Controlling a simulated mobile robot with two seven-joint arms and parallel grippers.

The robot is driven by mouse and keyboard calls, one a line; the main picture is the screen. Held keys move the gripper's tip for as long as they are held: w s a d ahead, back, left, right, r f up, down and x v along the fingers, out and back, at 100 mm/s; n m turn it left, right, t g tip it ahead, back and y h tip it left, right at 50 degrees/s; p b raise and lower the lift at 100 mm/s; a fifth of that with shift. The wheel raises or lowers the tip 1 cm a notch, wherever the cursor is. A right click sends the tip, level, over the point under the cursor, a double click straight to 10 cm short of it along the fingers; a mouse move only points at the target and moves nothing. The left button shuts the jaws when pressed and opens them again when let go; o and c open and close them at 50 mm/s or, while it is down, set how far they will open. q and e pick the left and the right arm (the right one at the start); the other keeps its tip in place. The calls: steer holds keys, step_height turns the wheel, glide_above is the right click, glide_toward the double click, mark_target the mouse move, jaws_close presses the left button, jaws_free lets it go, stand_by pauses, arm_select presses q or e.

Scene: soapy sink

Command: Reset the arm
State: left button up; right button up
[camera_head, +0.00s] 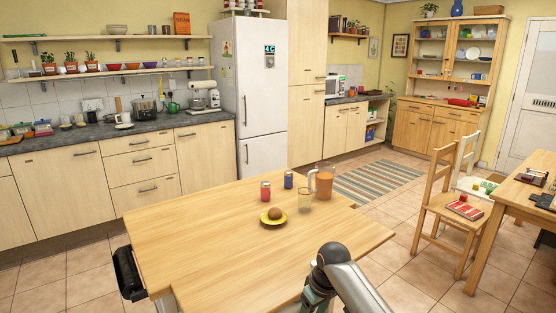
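One of my arms shows at the bottom centre, in front of the wooden table (200,235). It is a grey and dark rounded arm link that comes in from the bottom edge, right of centre. It covers part of the table's near side. No fingertips show on it. Neither my left nor my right gripper is in view, so I cannot see whether they hold anything.
A black object (128,274) is at the left edge. Chairs (440,205) stand right.

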steer(key=s+d+f+m+t+y, duration=0.1)
steer(key=s+f+t, duration=0.1)
steer(key=s+f, duration=0.55)
steer(key=s+d+f+m+t, duration=0.2)
steer(key=s+f, duration=0.5)
steer(key=f, duration=0.2)
steer(key=s+d+r+t, duration=0.1)
steer(key=s+d, duration=0.1)
steer(key=s, duration=0.6)
steer(key=s+d+r+m+t+p, duration=0.1)
steer(key=s+d+r+t, duration=0.1)
steer(key=s, duration=0.6)
steer(key=shift+s+d+r+m+t, duration=0.2)
steer(key=shift+s+d+m+t, duration=0.15)
steer(key=shift+d, duration=0.5)
